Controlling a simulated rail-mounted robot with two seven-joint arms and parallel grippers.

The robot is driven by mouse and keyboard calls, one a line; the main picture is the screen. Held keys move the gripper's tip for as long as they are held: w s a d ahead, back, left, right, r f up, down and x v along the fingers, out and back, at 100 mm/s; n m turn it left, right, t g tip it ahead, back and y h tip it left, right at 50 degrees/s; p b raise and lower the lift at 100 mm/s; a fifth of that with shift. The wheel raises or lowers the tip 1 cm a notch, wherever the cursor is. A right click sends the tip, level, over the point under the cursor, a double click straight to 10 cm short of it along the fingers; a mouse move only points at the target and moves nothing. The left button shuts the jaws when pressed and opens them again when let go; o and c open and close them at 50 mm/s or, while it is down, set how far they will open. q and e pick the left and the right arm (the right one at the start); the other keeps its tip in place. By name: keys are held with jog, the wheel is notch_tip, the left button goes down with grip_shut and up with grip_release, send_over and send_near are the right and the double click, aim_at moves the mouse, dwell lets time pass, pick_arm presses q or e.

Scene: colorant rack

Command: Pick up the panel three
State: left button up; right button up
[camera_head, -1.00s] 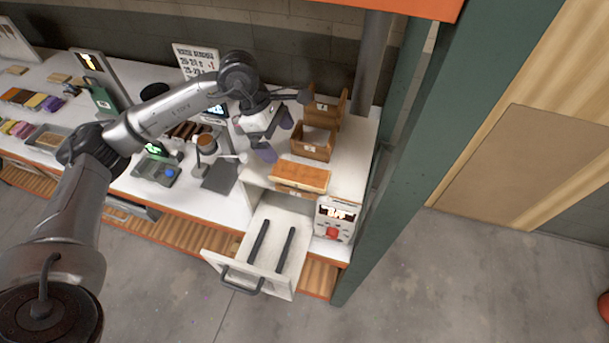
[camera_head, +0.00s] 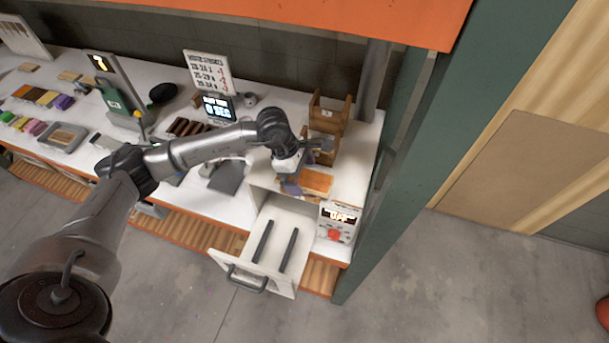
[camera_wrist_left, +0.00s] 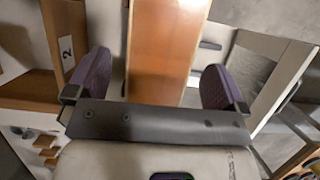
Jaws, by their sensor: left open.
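An orange-brown wooden panel (camera_head: 317,182) lies on the white cabinet top, in front of the wooden boxes. I cannot read a number on it. In the left wrist view the panel (camera_wrist_left: 167,40) runs lengthwise between the two purple finger pads. My left gripper (camera_wrist_left: 155,80) is open, one pad on each side of the panel, with gaps showing. In the head view my left gripper (camera_head: 302,186) is over the panel's left part and hides some of it. My right gripper is not in view.
Wooden boxes (camera_head: 328,114) stand just behind the panel; one marked 2 (camera_wrist_left: 66,48) is close to a finger. Below is an open drawer (camera_head: 289,221) with two black bars. A control box (camera_head: 337,222) and a green post (camera_head: 424,130) are at right.

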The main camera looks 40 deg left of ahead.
pick_arm(q)
jog(key=shift+d+f, duration=0.1)
jog(key=shift+f, duration=0.25)
jog(key=c, duration=1.1)
